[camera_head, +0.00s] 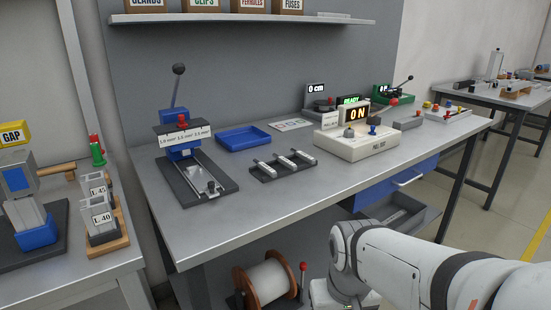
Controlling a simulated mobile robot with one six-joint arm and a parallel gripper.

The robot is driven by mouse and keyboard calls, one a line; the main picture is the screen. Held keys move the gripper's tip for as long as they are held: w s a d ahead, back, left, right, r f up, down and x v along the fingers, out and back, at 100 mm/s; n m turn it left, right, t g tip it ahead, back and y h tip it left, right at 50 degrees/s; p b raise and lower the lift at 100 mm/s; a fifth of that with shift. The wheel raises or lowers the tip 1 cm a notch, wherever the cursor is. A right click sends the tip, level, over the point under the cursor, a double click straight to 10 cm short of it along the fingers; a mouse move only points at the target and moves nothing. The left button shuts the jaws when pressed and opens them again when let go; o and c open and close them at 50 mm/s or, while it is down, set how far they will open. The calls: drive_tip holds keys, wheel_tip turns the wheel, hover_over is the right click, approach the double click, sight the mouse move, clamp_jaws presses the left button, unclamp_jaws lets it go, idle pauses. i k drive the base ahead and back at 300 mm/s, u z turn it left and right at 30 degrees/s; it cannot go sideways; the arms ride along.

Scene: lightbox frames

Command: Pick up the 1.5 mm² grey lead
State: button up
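I cannot single out a grey 1.5 mm² lead at this size. A dark rack (283,173) in the middle of the workbench bears a few short light-grey pieces (284,160); whether any is a lead, and its size, I cannot tell. A blue-topped press (178,150) at the left of the bench bears a label with 1.0, 1.5 and 2.5 mm² markings. My white arm enters at the lower right in front of the bench; my gripper is not in view.
An empty-looking blue tray (243,139) lies behind the rack. A cream pull tester (356,142) reading "0 N" stands to its right. A blue drawer unit (405,175) and a cable reel (268,281) are below the bench. The bench's front strip (230,221) is clear.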

sight(308, 158)
drive_tip(key=u, duration=2.75)
drive_tip(key=k, duration=1.15)
drive_tip(key=z, duration=2.25)
drive_tip(key=i, duration=1)
drive_tip(key=z, duration=0.05)
